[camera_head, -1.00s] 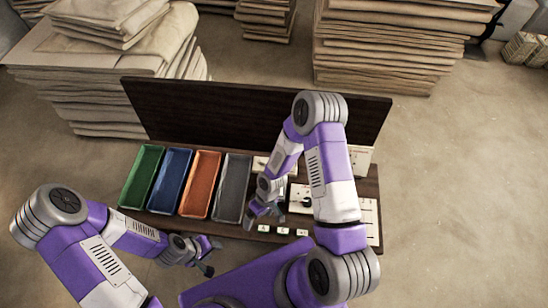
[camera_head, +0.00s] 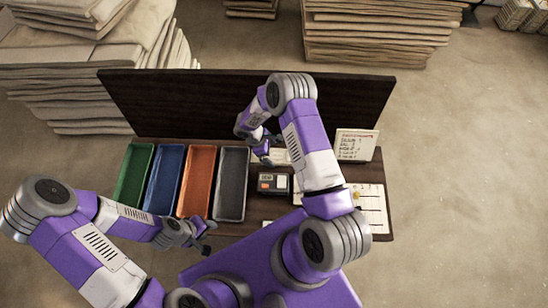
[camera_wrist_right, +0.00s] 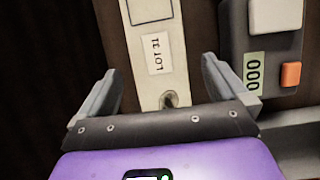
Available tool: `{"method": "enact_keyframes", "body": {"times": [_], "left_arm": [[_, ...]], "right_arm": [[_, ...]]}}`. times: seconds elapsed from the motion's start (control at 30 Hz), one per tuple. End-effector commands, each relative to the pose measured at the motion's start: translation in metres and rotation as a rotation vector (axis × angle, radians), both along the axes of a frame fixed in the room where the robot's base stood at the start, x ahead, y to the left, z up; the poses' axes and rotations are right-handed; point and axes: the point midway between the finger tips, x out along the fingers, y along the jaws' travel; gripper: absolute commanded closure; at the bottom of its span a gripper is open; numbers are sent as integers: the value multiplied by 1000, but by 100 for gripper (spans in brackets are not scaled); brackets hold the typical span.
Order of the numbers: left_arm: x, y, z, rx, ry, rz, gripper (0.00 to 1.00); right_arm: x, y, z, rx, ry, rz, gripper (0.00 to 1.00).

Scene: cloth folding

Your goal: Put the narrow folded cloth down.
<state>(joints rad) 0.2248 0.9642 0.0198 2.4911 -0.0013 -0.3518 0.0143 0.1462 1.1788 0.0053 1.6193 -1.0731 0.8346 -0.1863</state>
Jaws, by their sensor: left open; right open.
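I see no narrow folded cloth in either gripper or on the dark table (camera_head: 232,229). My right gripper (camera_head: 262,153) is open at the back of the table, near the upright dark board. In the right wrist view its two fingers (camera_wrist_right: 168,92) are spread with a pale strip (camera_wrist_right: 176,55) between and below them. The strip bears a "LOT" label and a small round fitting or hole; contact cannot be told. My left gripper (camera_head: 204,238) is open and empty at the table's front edge, in front of the grey tray.
Green (camera_head: 134,175), blue (camera_head: 165,181), orange (camera_head: 196,181) and grey (camera_head: 232,184) trays stand side by side. A small dark device (camera_head: 272,183), also in the wrist view (camera_wrist_right: 284,45), lies right of them. A lettered card (camera_head: 357,144) and white sheet (camera_head: 371,205) are at right. Folded stacks (camera_head: 375,30) stand behind.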

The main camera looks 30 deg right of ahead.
Motion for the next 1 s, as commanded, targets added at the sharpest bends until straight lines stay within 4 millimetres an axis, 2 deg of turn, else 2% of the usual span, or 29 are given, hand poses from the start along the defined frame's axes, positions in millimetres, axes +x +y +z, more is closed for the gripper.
{"method": "enact_keyframes", "body": {"times": [0.03,0.13,0.37,0.47,0.77,1.0], "left_arm": [[0,0,-7,0,0,0,57],[0,0,-11,0,0,0,57],[0,0,-10,0,0,0,57],[0,0,-10,0,0,0,57],[0,0,-10,0,0,0,57],[0,0,-8,0,0,0,57]], "right_arm": [[-2,-3,-12,2,2,-3,0],[-5,-7,-24,1,2,-1,0],[-5,-8,-25,2,-1,-1,0],[-5,-8,-25,2,-1,-1,12],[-5,-8,-25,2,-1,-1,58],[-5,-8,-21,2,-1,-1,61]]}}
